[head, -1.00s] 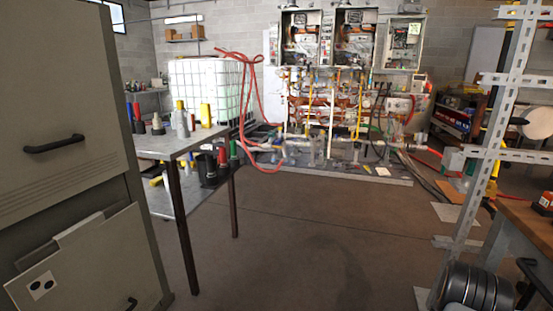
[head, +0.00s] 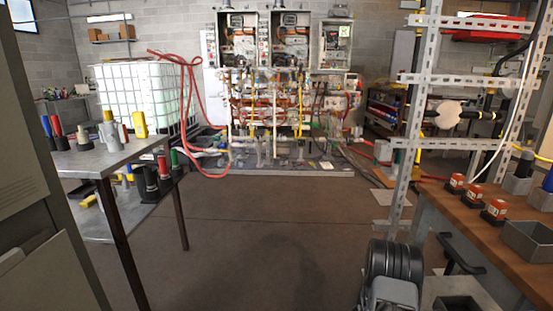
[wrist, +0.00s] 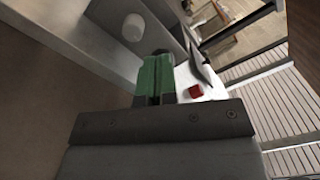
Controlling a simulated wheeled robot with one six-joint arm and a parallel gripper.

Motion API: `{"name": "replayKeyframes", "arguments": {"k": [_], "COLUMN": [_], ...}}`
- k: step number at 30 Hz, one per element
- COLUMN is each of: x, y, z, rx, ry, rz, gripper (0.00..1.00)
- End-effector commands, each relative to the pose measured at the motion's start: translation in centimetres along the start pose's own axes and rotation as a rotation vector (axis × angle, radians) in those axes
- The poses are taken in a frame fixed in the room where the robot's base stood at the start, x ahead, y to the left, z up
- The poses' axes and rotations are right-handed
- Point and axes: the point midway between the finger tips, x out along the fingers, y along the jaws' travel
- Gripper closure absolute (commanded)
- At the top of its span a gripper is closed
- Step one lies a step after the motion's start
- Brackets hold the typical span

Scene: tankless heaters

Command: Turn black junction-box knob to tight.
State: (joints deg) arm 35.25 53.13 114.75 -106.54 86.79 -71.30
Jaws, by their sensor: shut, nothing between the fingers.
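My gripper (wrist: 158,80) shows in the wrist view with its green fingers shut together and nothing held. In the head view the heater installation (head: 270,110) stands at the far wall, across the floor from me. Two open heater boxes (head: 238,45) and a grey open electrical box (head: 334,46) hang at its top, with pipes below. I cannot make out a black junction-box knob in either view. The gripper is not touching any part of the installation.
A grey table (head: 105,160) with coloured items stands at left, near a white caged tank (head: 135,92). A slotted metal rack (head: 425,75) and a wooden bench (head: 470,225) stand at right. The middle floor (head: 265,240) is clear.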

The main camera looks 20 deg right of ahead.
Motion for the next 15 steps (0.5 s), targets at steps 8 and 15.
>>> {"name": "replayKeyframes", "arguments": {"k": [8, 15], "x": [-1.8, -1.8], "y": [0.2, 0.2], "z": [-0.1, -0.2], "rx": [-0.004, -0.005], "ry": [-0.002, 0.001], "rz": [0.005, 0.004], "gripper": [1.0, 1.0]}}
